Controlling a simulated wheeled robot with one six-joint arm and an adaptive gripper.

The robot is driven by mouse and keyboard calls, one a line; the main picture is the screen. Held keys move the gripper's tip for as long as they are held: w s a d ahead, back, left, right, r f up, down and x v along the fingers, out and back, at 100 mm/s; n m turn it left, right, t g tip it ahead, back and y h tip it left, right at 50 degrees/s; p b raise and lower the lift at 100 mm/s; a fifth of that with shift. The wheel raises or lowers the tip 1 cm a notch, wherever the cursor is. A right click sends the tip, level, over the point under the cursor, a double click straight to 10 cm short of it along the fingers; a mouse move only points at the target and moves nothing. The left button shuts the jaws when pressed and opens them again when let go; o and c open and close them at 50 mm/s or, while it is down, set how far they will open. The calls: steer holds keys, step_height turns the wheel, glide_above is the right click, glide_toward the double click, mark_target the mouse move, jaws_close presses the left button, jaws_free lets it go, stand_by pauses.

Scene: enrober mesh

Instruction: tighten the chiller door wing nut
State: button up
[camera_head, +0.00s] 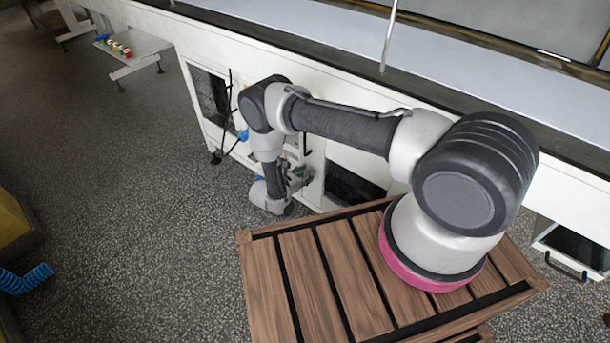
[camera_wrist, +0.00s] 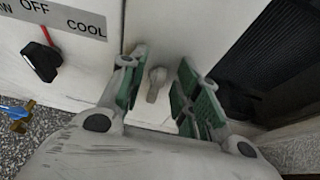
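In the wrist view, a small grey wing nut (camera_wrist: 156,84) sits on the white chiller door panel (camera_wrist: 165,30), its visible lobe pointing down and slightly left. My gripper (camera_wrist: 160,88) is open, with its green-padded fingers on either side of the nut and a gap on both sides. The nut lies nearer the left finger. In the head view, my gripper (camera_head: 298,178) is low at the front of the white machine, and the nut is hidden there.
A black knob (camera_wrist: 41,62) below a label reading OFF and COOL is left of the gripper. A dark vent opening (camera_wrist: 255,65) is at right. A blue and brass fitting (camera_wrist: 18,116) is at lower left.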

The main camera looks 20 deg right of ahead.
jaws_close()
steer(key=shift+s+d, duration=0.1)
stand_by(0.3)
steer(key=f+m+t, duration=0.1)
steer(key=m+t, duration=0.1)
steer(key=m, duration=0.2)
steer(key=s+d+f+m+t, duration=0.1)
steer(key=m+t, duration=0.2)
steer(key=m, duration=0.2)
steer(key=s+f+m+t+y, duration=0.1)
steer(key=m+t, duration=0.1)
steer(key=m, duration=0.2)
steer(key=shift+s+d, duration=0.1)
steer(key=shift+d, duration=0.2)
stand_by(0.3)
steer(key=shift+m, duration=0.3)
jaws_free()
